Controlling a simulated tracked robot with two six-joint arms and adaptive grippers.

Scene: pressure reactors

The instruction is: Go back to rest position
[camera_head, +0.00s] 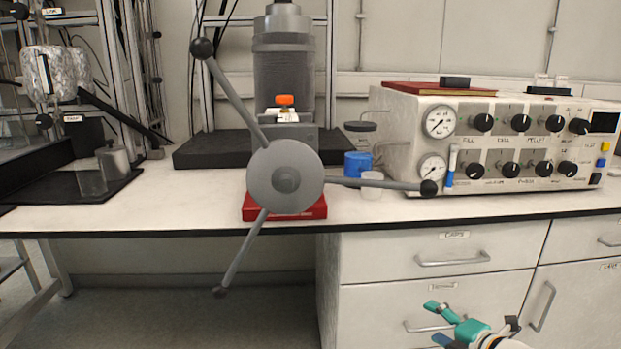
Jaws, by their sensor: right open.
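My right gripper (462,325) shows at the bottom right of the head view, with teal and dark fingers. It is open, and I see nothing between its fingers. It is in front of the lower drawer (470,303) and below the bench top. My left gripper is not in view.
A grey press with a three-armed handwheel (285,181) stands mid-bench; one arm hangs past the front edge. A control box (505,140) with gauges and knobs stands at right. A blue cap (357,163) and white cup (371,186) sit between them. Floor at lower left is free.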

